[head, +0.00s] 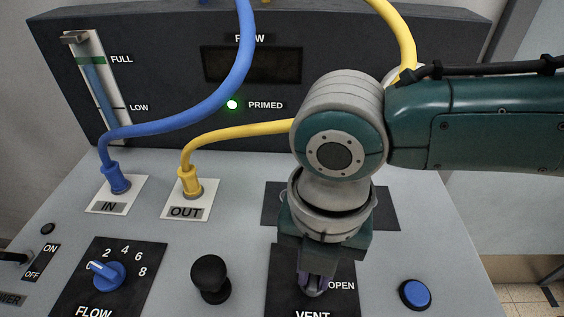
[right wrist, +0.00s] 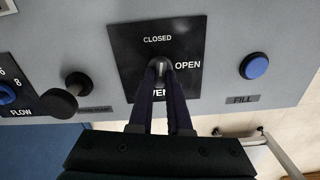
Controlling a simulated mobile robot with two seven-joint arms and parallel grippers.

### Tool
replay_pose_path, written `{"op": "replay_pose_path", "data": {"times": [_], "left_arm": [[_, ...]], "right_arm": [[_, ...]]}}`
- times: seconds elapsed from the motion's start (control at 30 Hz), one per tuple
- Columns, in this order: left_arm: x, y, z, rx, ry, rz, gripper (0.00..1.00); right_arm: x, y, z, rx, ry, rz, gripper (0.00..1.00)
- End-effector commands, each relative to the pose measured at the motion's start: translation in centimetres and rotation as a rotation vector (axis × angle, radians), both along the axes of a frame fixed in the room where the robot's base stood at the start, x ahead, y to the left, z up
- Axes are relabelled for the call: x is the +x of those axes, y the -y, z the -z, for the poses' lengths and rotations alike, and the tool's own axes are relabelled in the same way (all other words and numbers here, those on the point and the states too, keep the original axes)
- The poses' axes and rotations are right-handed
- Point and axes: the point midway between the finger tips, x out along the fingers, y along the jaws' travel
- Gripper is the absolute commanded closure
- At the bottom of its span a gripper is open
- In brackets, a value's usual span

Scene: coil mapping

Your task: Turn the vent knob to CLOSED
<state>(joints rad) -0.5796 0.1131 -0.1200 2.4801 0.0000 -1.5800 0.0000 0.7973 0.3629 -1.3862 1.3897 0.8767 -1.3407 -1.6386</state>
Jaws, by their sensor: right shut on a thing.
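The vent knob (right wrist: 159,66) is small and grey and sits on a black plate (right wrist: 125,45). CLOSED is printed above it and OPEN to its right. My right gripper (right wrist: 160,74) is shut on the vent knob, with a dark finger on each side. The fingers hide much of the knob and part of the word VENT, so I cannot tell exactly where it points. In the head view my right gripper (head: 315,287) reaches down onto the vent plate, next to OPEN. My left gripper is not in view.
A black knob (head: 210,279) and the blue flow knob (head: 108,272) stand left of the vent plate. The blue FILL button (head: 414,293) is to its right. Blue (head: 200,110) and yellow (head: 235,126) hoses rise from IN and OUT. A green PRIMED light (head: 232,104) is lit.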

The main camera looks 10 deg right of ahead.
Motion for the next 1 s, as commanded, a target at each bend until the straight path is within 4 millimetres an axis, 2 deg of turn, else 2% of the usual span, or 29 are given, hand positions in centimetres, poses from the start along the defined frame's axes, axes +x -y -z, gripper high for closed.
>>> {"op": "replay_pose_path", "data": {"times": [0.4,0.93,0.97,1.0], "left_arm": [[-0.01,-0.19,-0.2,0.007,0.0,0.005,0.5],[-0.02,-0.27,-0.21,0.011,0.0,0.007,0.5],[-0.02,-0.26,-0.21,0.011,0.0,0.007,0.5],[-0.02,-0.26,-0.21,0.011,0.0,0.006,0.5]], "right_arm": [[-0.08,-0.05,-0.13,0.003,-0.002,-0.178,1.0],[-0.08,-0.06,-0.14,0.003,-0.002,-0.201,1.0],[-0.08,-0.07,-0.14,0.003,-0.002,-0.201,0.81],[-0.07,-0.07,-0.13,0.003,-0.002,-0.201,0.77]]}}
